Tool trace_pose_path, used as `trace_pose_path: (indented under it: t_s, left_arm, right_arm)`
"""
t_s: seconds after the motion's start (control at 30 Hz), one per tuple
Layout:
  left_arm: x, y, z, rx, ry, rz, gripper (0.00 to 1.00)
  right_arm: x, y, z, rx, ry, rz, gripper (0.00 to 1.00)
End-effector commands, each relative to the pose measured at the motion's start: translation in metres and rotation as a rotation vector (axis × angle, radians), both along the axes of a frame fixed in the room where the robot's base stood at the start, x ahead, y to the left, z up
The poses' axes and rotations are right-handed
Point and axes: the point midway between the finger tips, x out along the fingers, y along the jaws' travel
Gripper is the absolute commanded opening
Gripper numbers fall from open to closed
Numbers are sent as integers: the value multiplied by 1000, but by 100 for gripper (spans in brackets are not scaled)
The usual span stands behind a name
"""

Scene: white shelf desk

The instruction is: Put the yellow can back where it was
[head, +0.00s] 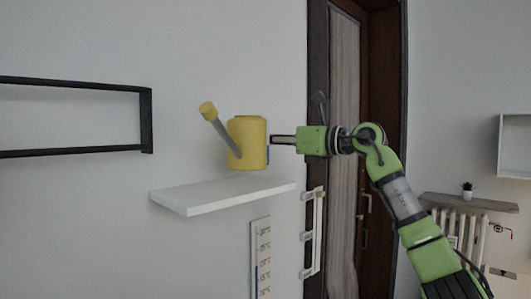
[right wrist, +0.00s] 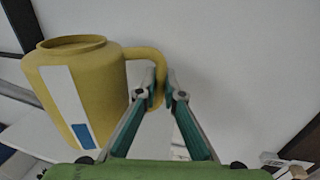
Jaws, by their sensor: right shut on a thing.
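The yellow can (head: 250,137) is a watering can with a grey spout and a yellow rose pointing up and left. It is upright, and in the head view its base appears a little above the white shelf (head: 215,197). My right gripper (head: 276,140) reaches in from the right, shut on the can's handle. In the right wrist view the handle (right wrist: 142,53) of the can (right wrist: 95,80) runs between the fingertips (right wrist: 164,90). A white strip with a blue patch shows on the can's side. My left gripper is not in view.
A black wall frame (head: 147,120) is at the left. A thermometer board (head: 260,258) hangs below the shelf. A dark door frame (head: 318,80) with a curtain stands behind my right arm. The shelf's visible top is clear.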

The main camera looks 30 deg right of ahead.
Motion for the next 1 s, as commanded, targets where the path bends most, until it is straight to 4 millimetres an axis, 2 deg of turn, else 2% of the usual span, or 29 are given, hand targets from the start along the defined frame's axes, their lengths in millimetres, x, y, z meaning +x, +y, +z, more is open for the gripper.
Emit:
trace_pose_path:
  t_s: [0.1, 0.33, 0.73, 0.8, 1.0]
  left_arm:
    - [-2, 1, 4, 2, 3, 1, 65]
    - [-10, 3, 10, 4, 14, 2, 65]
    - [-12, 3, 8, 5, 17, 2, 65]
    - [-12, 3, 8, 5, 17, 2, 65]
    - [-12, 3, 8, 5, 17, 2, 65]
  right_arm:
    - [5, -8, -9, 6, 0, -2, 0]
    - [4, -7, -34, 3, -1, -1, 0]
    - [4, -7, -40, 4, -2, 0, 0]
    - [4, -6, -42, 0, 0, 0, 24]
    - [4, -6, -41, 0, 0, 0, 25]
